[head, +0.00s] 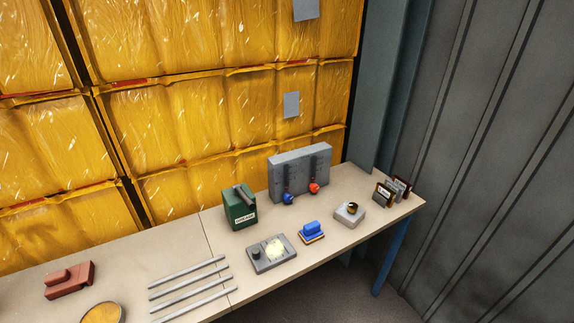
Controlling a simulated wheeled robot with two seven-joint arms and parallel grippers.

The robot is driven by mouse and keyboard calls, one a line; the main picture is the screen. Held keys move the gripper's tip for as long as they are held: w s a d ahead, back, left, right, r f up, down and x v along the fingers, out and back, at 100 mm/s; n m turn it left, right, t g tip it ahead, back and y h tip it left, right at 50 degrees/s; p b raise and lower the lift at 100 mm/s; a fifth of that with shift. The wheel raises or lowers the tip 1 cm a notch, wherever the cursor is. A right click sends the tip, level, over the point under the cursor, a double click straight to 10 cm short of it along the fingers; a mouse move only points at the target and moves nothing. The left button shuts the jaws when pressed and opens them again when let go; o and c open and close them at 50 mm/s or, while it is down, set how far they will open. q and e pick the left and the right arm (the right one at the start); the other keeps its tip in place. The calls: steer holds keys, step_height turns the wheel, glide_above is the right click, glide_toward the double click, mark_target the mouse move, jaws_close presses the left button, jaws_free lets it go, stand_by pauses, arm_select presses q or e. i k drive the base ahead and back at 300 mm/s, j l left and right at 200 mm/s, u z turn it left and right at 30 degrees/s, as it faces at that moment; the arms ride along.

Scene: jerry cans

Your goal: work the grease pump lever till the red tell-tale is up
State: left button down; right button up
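The grease pump (240,208) is a dark green box with a white label reading GREASE. It stands upright on the bench, left of a grey block. A grey lever (246,195) sits at its top, tilted. I see no red tell-tale on the pump; it may be hidden or too small to tell. Neither of my grippers shows in the head view.
The bench (215,225) carries a grey block (300,170) with blue and red knobs, a grey plate (271,253), a blue brush-like item (311,232), several rods (190,283) and a red-brown block (70,280). Wrapped yellow cans (180,120) stand behind.

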mark_target(248, 202)
steer(key=j+z, duration=0.2)
steer(key=z, duration=0.25)
steer(key=k+j+z, duration=0.15)
steer(key=z, duration=0.25)
steer(key=k+j+z, duration=0.1)
steer(key=z, duration=0.35)
steer(key=k+j+z, duration=0.15)
steer(key=z, duration=0.25)
steer(key=k+j+z, duration=0.15)
steer(key=k, duration=0.3)
steer(key=k+j+z, duration=0.1)
steer(key=k+j, duration=0.25)
steer(key=k, duration=0.15)
